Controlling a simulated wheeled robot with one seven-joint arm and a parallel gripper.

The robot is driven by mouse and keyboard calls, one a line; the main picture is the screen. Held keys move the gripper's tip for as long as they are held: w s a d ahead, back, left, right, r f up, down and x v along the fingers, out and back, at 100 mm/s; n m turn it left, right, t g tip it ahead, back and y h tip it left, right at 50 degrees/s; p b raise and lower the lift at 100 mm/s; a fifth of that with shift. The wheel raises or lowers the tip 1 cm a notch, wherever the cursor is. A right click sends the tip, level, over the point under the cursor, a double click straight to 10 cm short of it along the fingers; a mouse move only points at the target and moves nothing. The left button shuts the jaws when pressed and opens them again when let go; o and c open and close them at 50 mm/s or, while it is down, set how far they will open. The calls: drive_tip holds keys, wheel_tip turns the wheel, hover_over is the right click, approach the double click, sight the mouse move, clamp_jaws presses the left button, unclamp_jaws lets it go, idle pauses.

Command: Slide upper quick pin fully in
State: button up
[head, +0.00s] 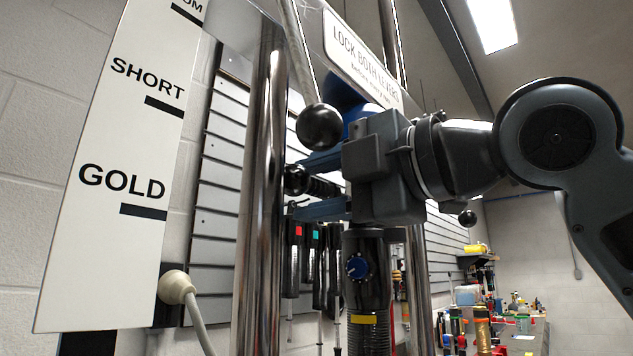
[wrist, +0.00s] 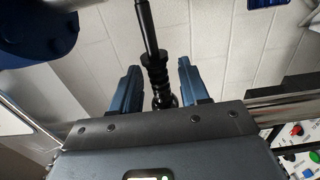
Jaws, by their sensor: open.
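A black ridged pin (head: 318,186) with a round dark end lies roughly level between the two blue fingers of my gripper (head: 298,187). It looks like the upper quick pin. In the wrist view the ridged pin (wrist: 158,75) sits between the spread fingers of my gripper (wrist: 158,67), with gaps on both sides. My gripper is open around it and not clamped. A thin dark rod (wrist: 147,28) shows beyond the ridged part; I cannot tell whether it belongs to the pin. The pin's hole and depth of seating are hidden.
A lever with a black ball knob (head: 320,127) hangs close above the fingers. A chrome column (head: 262,200) stands just left. A white scale board (head: 120,170) is at the left.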

drive_tip(key=shift+w+a, duration=0.1)
drive_tip(key=shift+a, duration=0.05)
drive_tip(key=shift+c, duration=0.2)
clamp_jaws()
idle(0.3)
